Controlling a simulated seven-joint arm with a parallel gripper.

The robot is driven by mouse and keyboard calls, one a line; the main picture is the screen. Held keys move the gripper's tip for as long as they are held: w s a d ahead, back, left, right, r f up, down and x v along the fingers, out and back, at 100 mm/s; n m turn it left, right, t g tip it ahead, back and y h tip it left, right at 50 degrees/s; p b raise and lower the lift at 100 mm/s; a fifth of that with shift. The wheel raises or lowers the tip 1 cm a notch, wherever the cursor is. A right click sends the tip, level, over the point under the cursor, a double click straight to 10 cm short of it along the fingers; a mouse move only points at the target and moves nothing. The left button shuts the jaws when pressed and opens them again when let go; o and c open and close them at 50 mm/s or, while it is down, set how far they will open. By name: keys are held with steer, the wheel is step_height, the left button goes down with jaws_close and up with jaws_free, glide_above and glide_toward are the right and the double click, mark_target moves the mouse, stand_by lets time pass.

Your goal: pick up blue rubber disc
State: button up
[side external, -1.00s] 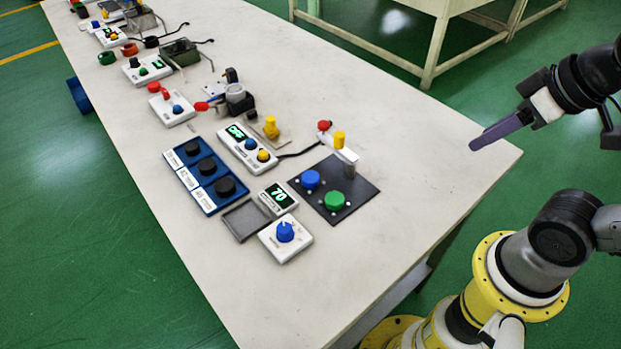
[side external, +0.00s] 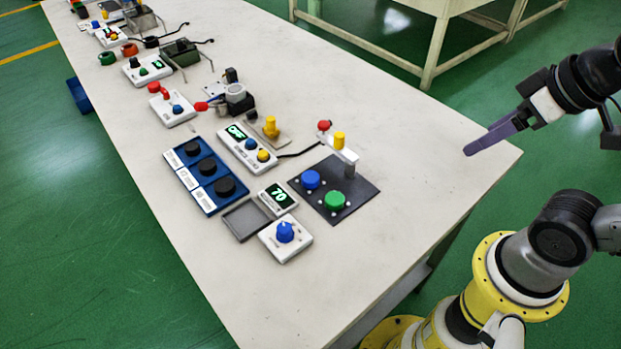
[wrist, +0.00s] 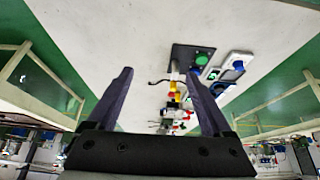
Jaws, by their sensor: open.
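A round blue disc (side external: 311,179) sits on a dark square plate (side external: 346,214) in the side external view, left of a green disc (side external: 335,200). It looks like the blue rubber disc, but I cannot tell its material. I cannot make it out surely in the wrist view, where the green disc (wrist: 203,59) shows on the dark plate (wrist: 181,52). My gripper (side external: 476,147) is at the right edge of the table, well to the right of the discs and apart from them. In the wrist view my gripper (wrist: 158,74) is open, with nothing between its fingers.
A white arm with a yellow cap (side external: 339,138) rises at the dark plate's back edge. A blue tray (side external: 208,206) with three black discs, a display reading 70 (side external: 278,196) and a blue knob (side external: 285,232) stand nearby. The table's right side (side external: 430,170) is clear.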

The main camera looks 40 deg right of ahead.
steer(key=w+a+r+m+y, duration=0.2)
steer(key=w+a+r+m, duration=0.15)
steer(key=w+m, duration=0.55)
steer(key=m+g+y, duration=0.2)
steer(key=m+g, duration=0.2)
steer(key=m, duration=1)
glide_above(311, 177)
steer(key=s+d, duration=0.1)
steer(key=d, duration=0.1)
step_height(311, 177, down, 18)
steer(key=shift+s+d+f, duration=0.15)
steer(key=shift+f, duration=0.05)
steer(key=shift+n, duration=0.3)
steer(key=shift+x, duration=2.95)
steer(key=shift+d, duration=0.1)
steer(key=shift+c, duration=0.2)
